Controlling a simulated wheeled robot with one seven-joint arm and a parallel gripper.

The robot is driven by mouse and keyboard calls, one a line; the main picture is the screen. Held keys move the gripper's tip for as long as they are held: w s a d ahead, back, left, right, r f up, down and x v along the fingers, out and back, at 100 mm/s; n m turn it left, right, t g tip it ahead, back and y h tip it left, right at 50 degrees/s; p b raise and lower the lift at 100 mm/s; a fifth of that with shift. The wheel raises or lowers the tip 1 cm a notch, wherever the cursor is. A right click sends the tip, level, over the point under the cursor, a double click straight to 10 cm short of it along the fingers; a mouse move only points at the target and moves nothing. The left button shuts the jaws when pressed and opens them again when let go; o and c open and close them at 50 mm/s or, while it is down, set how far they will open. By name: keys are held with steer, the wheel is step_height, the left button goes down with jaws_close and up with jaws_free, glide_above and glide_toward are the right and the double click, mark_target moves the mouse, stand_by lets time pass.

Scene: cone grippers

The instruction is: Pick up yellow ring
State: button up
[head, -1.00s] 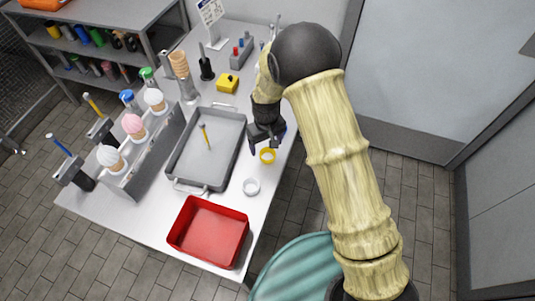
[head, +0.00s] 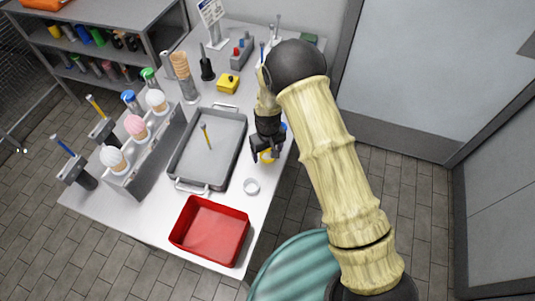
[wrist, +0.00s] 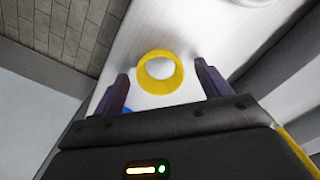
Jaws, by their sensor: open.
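The yellow ring (wrist: 160,85) lies on the white table (wrist: 200,28) in the wrist view, with the white tabletop showing through its hole. My gripper (wrist: 160,88) is open, with one dark finger on each side of the ring and gaps between fingers and ring. In the head view my gripper (head: 264,157) is down over the ring (head: 268,158), near the table's right edge. It hides much of the ring there. I cannot tell how far the fingertips are above the tabletop.
A grey tray (head: 179,163) is to the left, and a red bin (head: 240,247) is at the table's front. A blue thing shows partly beside my gripper. An ice-cream holder stands farther left.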

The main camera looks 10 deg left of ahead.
steer(key=c, duration=1.1)
steer(key=shift+o, duration=0.2)
steer(key=shift+r, duration=0.15)
step_height(320, 180, up, 10)
steer(key=b, duration=0.2)
